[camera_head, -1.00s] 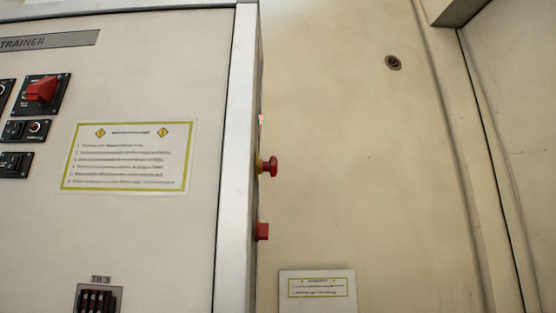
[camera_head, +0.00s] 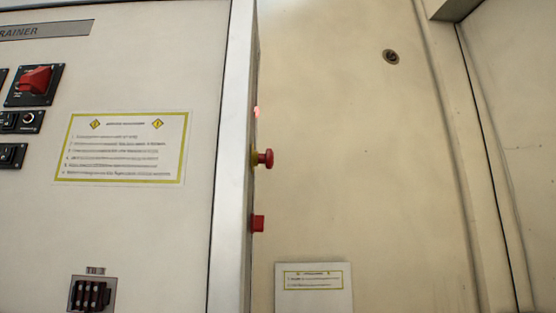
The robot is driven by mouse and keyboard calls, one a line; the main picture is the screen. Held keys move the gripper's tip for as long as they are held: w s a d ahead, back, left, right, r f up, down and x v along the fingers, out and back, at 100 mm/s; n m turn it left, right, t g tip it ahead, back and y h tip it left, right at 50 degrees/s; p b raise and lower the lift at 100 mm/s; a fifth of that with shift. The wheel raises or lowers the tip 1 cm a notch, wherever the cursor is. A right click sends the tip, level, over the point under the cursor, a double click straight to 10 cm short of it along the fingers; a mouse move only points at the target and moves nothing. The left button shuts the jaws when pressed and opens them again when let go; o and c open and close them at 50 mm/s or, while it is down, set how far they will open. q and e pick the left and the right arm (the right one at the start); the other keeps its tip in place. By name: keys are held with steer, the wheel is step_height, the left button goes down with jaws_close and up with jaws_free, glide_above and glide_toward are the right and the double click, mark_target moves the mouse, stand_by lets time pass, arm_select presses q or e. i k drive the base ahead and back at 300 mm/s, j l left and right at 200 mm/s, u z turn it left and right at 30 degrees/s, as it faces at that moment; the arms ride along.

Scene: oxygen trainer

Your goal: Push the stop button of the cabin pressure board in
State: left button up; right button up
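A red mushroom-shaped button (camera_head: 267,158) with a yellow collar sticks out from the side face of the grey trainer cabinet, seen edge-on. It looks like the stop button and stands out from its collar. Below it on the same side face is a red square knob or block (camera_head: 258,223). Above it a small red light (camera_head: 256,112) glows. The board face that carries them is almost hidden by the viewing angle. Neither of my grippers is in view.
The cabinet front (camera_head: 150,230) fills the left, with a red switch (camera_head: 36,79), a yellow-bordered notice (camera_head: 123,147) and a black terminal block (camera_head: 92,294). A beige wall (camera_head: 370,180) lies to the right, with a small sign (camera_head: 313,288) low down. The space right of the button looks clear.

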mark_target(270, 159)
steer(key=l+u, duration=0.4)
steer(key=l, duration=0.25)
steer(key=l+u, duration=0.4)
steer(key=l, duration=0.3)
steer(key=k+l+u, duration=0.1)
steer(key=l+u, duration=0.3)
steer(key=l, duration=0.25)
